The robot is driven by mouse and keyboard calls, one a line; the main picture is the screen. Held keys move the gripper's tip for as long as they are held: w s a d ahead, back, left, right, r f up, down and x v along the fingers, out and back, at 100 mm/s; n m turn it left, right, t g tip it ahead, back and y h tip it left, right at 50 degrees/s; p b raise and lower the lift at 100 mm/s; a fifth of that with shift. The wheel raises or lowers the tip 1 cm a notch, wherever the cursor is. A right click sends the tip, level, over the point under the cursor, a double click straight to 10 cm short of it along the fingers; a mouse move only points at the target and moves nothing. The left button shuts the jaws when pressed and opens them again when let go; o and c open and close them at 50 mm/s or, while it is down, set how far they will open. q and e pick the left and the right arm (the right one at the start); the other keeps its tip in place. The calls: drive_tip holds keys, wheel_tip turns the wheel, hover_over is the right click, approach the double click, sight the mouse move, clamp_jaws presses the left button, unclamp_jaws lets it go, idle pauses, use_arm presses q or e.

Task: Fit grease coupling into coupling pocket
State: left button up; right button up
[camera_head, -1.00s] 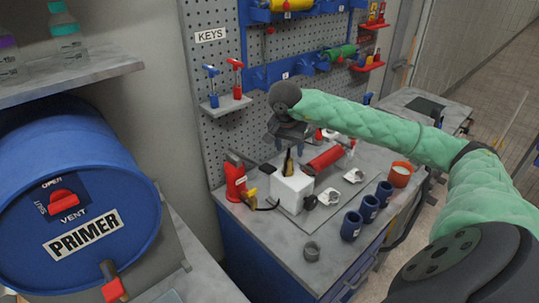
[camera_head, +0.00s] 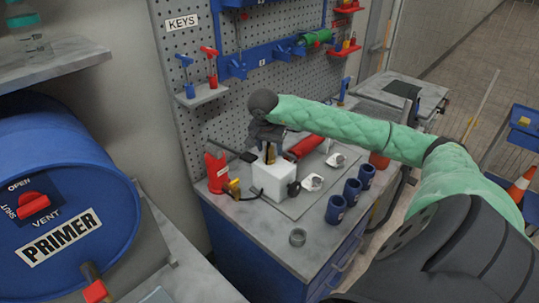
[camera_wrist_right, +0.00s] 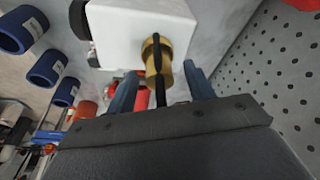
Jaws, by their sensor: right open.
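A brass fitting with a dark stem, seemingly the grease coupling (camera_wrist_right: 157,62), stands at the white block (camera_wrist_right: 130,25). In the head view the white block (camera_head: 272,180) stands on the grey bench, with the fitting (camera_head: 269,155) upright at its top. My right gripper (camera_head: 268,146) is over the block, pointing down. In the right wrist view its two blue fingers (camera_wrist_right: 162,78) are open, one on each side of the fitting; contact is not clear. I cannot tell which part is the coupling pocket. My left gripper is not in view.
The pegboard (camera_head: 195,130) rises behind. The bench front (camera_head: 265,225) is mostly clear.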

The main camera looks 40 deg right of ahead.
clamp_jaws()
idle(0.3)
